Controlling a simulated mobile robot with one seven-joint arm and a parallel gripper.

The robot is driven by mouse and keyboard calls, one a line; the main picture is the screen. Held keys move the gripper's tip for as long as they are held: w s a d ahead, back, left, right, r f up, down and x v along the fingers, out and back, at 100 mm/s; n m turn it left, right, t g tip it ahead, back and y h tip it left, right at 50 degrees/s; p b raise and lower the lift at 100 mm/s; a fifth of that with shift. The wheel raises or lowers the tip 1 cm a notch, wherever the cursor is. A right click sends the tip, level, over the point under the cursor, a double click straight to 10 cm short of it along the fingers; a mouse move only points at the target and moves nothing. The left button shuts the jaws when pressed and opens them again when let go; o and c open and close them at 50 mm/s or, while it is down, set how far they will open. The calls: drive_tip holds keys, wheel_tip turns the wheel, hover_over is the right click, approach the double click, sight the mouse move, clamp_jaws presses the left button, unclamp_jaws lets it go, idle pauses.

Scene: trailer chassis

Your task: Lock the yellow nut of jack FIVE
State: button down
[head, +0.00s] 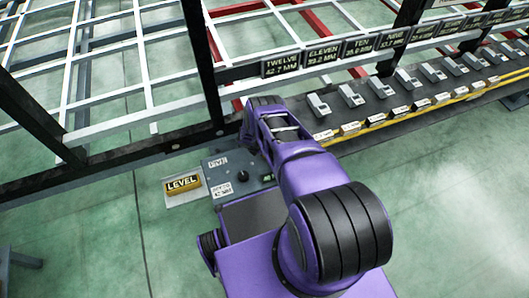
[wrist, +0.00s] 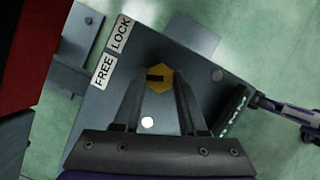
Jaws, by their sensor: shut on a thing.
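In the wrist view, the yellow hex nut (wrist: 166,70) with a dark slot sits on a grey plate (wrist: 110,120). The two fingers of my gripper (wrist: 161,90) reach up from below and are shut on the nut, one on each side. White labels reading LOCK (wrist: 121,34) and FREE (wrist: 104,71) lie on the plate, left of the nut. No jack number is readable in the wrist view. In the head view, my purple arm hides the gripper and the nut.
In the head view, a row of grey units (head: 350,95) with small labels runs right along a dark beam. Plates above read TWELVE (head: 287,64) to NINE. A yellow LEVEL block (head: 182,183) and a grey box with a black knob (head: 243,176) are beside my arm. Green floor is open below.

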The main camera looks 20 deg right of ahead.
drive_tip(key=shift+w+m+g, duration=0.1)
drive_tip(key=shift+m+g, duration=0.8)
drive_tip(key=shift+m, duration=1.3)
drive_tip(key=shift+c, duration=2.3)
unclamp_jaws()
drive_tip(key=shift+r, duration=0.1)
drive_tip(key=p+v, duration=0.6)
drive_tip(key=v, duration=1.1)
drive_tip(key=shift+a, duration=0.3)
